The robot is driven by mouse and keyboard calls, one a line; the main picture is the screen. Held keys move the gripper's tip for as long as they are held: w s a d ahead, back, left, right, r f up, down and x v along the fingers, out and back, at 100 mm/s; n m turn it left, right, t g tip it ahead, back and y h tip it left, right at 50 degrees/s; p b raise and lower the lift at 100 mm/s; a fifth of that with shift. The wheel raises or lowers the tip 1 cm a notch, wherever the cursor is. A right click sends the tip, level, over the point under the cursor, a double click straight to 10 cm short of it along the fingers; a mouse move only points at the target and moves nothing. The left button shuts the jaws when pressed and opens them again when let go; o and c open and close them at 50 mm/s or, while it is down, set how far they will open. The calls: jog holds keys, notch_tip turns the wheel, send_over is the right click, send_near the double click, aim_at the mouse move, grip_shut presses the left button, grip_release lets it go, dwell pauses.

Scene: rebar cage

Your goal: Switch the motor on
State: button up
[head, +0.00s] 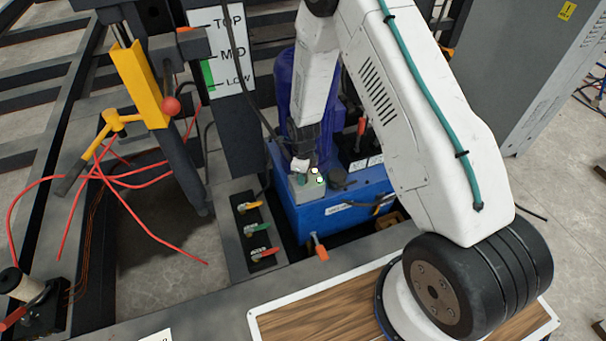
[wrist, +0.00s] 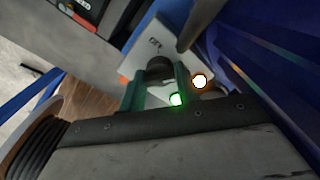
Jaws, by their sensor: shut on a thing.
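The grey switch box (head: 305,192) sits on the blue power unit (head: 345,210), below the dark blue motor (head: 285,95). Its face also shows in the wrist view (wrist: 150,42). My gripper (wrist: 157,76) reaches down to it, and its two green fingers are shut on a dark round knob (wrist: 159,66). A green lamp (wrist: 177,100) and a whitish lamp (wrist: 200,81) glow beside the fingers. In the head view my gripper (head: 301,174) and arm hide the knob and part of the motor.
Valves with yellow, green and red handles (head: 257,228) stand left of the unit. A level board (head: 221,60) marked TOP, MID and LOW rises behind. Red cables (head: 110,170) lie at left. A grey cabinet (head: 540,70) stands at right.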

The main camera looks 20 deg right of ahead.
jog(key=shift+m, duration=0.7)
jog(key=o, duration=1)
notch_tip(320, 180, up, 8)
jog(key=shift+f, duration=0.1)
